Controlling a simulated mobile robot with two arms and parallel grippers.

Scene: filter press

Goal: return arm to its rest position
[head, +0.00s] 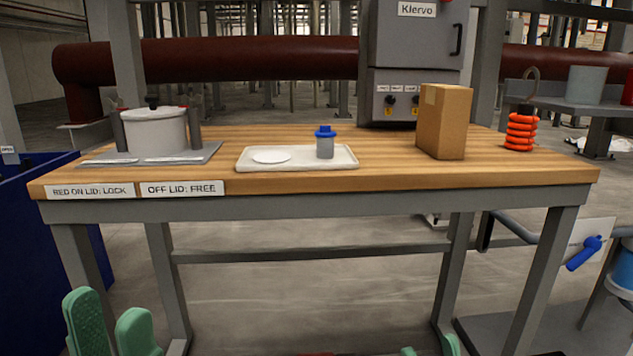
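My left gripper (110,320) shows at the lower left, in front of and below the bench. Its two green fingers are apart with nothing visible between them. My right gripper (430,349) shows only as two green fingertips at the bottom edge, right of the middle. These tips are also apart, with nothing seen between them; the rest of that gripper is out of frame. Both grippers appear below the tabletop and away from the objects on it.
The wooden bench (390,180) carries a lidded pot (155,132) on a grey base, a white tray (340,160) with a white disc (271,157) and blue-capped container (325,145), a cardboard box (444,122) and an orange ringed stack (520,132). A blue bin (45,230) stands left.

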